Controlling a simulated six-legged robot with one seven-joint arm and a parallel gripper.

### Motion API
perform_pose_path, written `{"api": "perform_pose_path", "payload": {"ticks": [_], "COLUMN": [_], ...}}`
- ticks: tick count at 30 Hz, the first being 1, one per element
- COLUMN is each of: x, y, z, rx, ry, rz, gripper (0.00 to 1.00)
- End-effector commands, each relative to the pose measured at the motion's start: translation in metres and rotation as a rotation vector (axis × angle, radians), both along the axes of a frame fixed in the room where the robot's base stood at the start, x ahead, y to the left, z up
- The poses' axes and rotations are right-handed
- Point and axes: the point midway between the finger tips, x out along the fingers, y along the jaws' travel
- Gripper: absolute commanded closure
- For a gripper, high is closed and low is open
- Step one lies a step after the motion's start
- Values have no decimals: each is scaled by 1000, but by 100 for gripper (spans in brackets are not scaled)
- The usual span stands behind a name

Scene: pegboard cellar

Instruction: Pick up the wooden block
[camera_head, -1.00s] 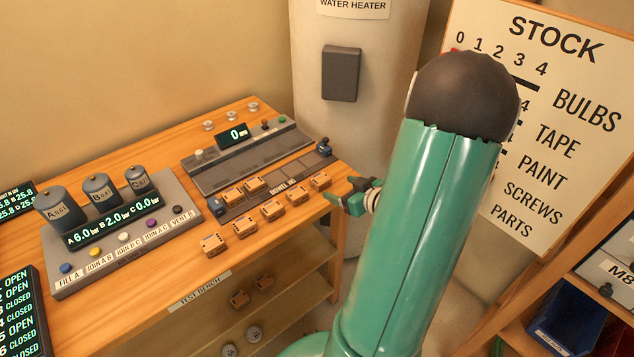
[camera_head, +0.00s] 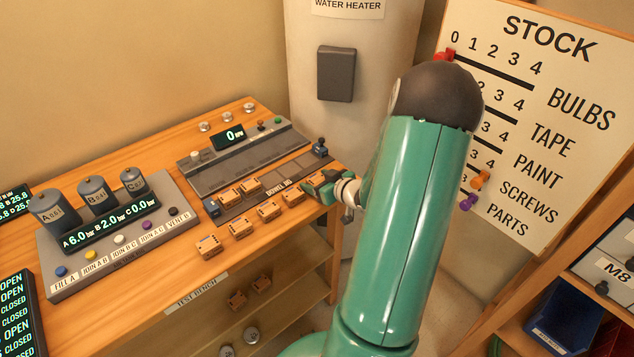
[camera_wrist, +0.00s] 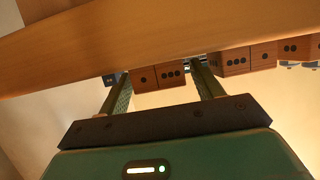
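Several small wooden blocks with black dots stand along the front of the bench, among them a left one (camera_head: 209,246), a middle one (camera_head: 268,210) and one (camera_head: 292,197) just left of my gripper (camera_head: 322,186). In the wrist view, my gripper (camera_wrist: 158,78) is open, with its two fingers spread. A dotted wooden block (camera_wrist: 160,76) shows between the fingertips; I cannot tell how near it is. More blocks (camera_wrist: 250,58) show right of the right finger. In the head view, my gripper hides the right end of the block row.
Two more blocks (camera_head: 250,187) lie in the dark tray strip behind the row. A grey console (camera_head: 245,150) and a panel with three cylinders (camera_head: 110,235) stand on the bench (camera_head: 130,165). A small joystick (camera_head: 319,148) stands behind my gripper. The stock board (camera_head: 540,120) is at right.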

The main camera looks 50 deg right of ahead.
Motion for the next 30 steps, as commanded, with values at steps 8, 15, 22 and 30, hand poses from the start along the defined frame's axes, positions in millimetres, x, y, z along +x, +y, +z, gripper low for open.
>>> {"api": "perform_pose_path", "payload": {"ticks": [8,15,22,30], "x": [0,0,0,-22], "y": [0,0,0,10], "z": [0,1,17,60], "rx": [0,-1,-3,-6], "ry": [0,0,-2,-1], "rz": [0,0,0,-2], "gripper": [75,75,75,75]}}
